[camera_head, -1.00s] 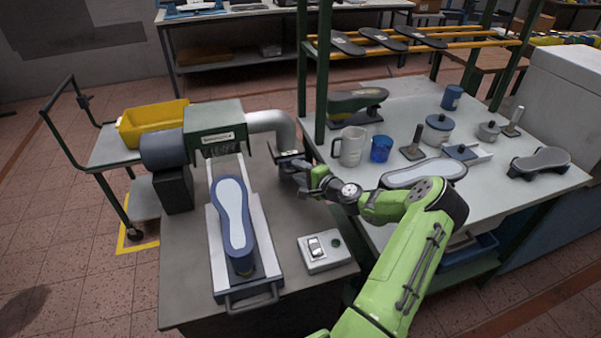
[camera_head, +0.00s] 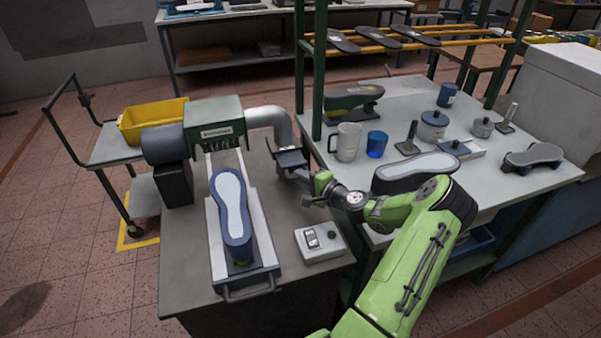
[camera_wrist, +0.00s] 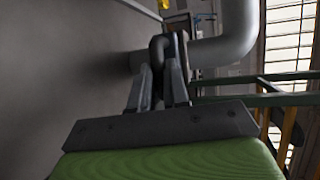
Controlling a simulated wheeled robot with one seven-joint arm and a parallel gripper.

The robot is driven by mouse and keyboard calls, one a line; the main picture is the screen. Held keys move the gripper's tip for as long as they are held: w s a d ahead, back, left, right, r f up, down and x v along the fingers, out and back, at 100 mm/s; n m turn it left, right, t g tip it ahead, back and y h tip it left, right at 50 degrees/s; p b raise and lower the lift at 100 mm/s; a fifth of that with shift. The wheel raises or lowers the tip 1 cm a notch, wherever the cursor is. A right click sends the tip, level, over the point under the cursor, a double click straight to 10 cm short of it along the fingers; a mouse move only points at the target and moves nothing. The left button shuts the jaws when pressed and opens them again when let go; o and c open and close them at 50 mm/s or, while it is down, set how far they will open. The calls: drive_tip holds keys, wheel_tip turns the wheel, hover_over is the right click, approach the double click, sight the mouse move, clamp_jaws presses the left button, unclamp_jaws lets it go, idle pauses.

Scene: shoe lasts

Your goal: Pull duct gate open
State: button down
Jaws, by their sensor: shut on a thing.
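The duct (camera_head: 272,116) is a light grey elbow pipe running from the green machine housing down to the bench. The duct gate (camera_head: 291,158) is a dark plate at the pipe's lower end, and part of its flat face shows. My gripper (camera_head: 292,173) is at the gate's near side. In the wrist view, the fingers of my gripper (camera_wrist: 159,85) are shut on the gate's dark loop handle (camera_wrist: 157,48). The pipe (camera_wrist: 236,35) shows just beyond it. The gate's seat in the duct is largely hidden.
A blue shoe last (camera_head: 231,205) lies on the machine's slide, left of my arm. A switch box (camera_head: 320,242) sits near the bench's front right. A green rack post (camera_head: 318,75) stands close to the right. The white table (camera_head: 400,100) holds mugs, jars and lasts.

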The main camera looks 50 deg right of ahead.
drive_tip(key=shift+s+a+f, duration=0.15)
drive_tip(key=shift+s+a, duration=0.3)
drive_tip(key=shift+s, duration=0.25)
drive_tip(key=c, duration=1.1)
unclamp_jaws()
drive_tip(key=shift+s, duration=0.15)
drive_tip(key=p+v, duration=0.1)
drive_tip(key=v, duration=1.4)
drive_tip(key=shift+s+r, duration=0.25)
drive_tip(key=shift+s, duration=0.05)
